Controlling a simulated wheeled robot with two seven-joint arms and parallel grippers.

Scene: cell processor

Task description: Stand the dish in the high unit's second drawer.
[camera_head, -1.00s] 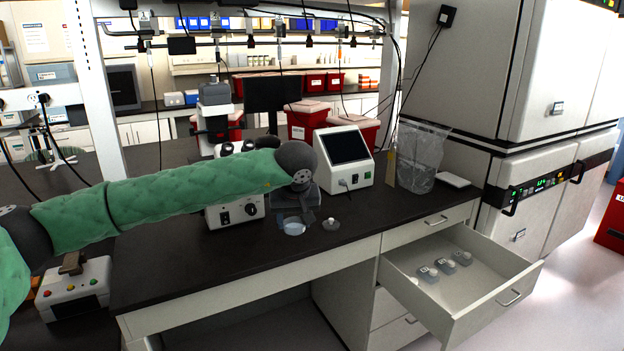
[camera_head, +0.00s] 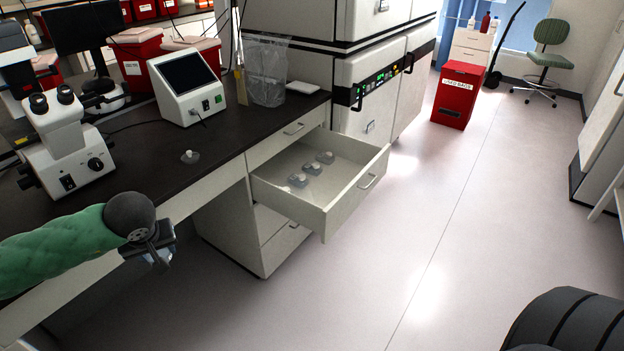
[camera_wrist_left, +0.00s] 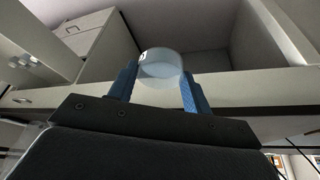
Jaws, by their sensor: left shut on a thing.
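My left gripper (camera_head: 158,252) is in front of the bench, over the floor at the left of the head view. In the left wrist view, its blue fingers (camera_wrist_left: 160,90) are shut on the sides of the clear round dish (camera_wrist_left: 160,66). In the head view the dish is hard to make out at the fingertips. The drawer below (camera_head: 282,240) is shut. I cannot tell which unit is the high one. My right gripper is not in view.
A microscope (camera_head: 62,150), a small capped item (camera_head: 190,157) and a screen device (camera_head: 188,88) stand on the dark bench (camera_head: 130,155). Tall white incubators (camera_head: 370,85) and a red bin (camera_head: 459,95) stand beyond. The floor (camera_head: 450,220) right of the open drawer is clear.

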